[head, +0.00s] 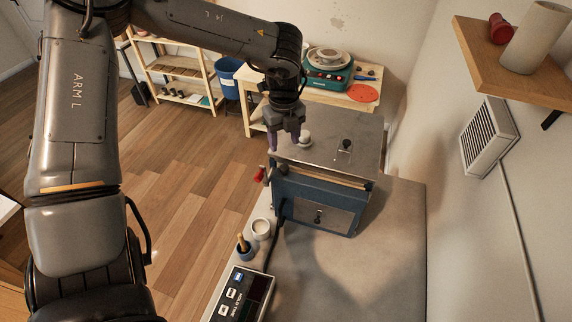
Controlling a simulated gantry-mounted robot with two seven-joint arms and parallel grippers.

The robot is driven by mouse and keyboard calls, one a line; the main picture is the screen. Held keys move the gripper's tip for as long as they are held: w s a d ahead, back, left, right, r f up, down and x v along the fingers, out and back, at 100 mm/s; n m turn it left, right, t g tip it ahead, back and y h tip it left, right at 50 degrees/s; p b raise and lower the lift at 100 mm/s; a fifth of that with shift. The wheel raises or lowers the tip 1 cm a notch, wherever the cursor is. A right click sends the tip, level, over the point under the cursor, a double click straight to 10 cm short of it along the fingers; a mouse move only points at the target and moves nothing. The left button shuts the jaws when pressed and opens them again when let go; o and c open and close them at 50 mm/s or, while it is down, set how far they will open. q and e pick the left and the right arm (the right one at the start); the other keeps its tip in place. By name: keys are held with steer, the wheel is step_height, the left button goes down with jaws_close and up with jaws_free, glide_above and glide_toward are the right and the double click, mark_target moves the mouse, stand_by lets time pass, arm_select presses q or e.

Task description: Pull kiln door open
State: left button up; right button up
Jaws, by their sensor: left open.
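The kiln (280,203) is a blue box with a grey metal top, standing on a grey counter. A red-ended handle (259,174) sticks out at its left side. A grey panel with a small dark fitting (318,215) is on the side facing me. No open gap at a door can be made out. My left gripper (285,140) points down with its purple fingertips apart, near the kiln's back left top edge and above the red handle in the picture. It holds nothing visible. My right gripper is not in view.
A control box (241,295), a white cup (261,228) and a blue pot with a tool (245,247) stand along the counter's left edge. A pottery wheel (328,68) sits on a wooden table behind. A wall shelf (510,58) is at right. The counter's right front is clear.

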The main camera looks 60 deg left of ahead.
mark_target(284, 167)
arm_select(q)
step_height(284, 167, down, 10)
steer(key=shift+f+p, duration=0.2)
steer(key=shift+p, duration=0.95)
jaws_close()
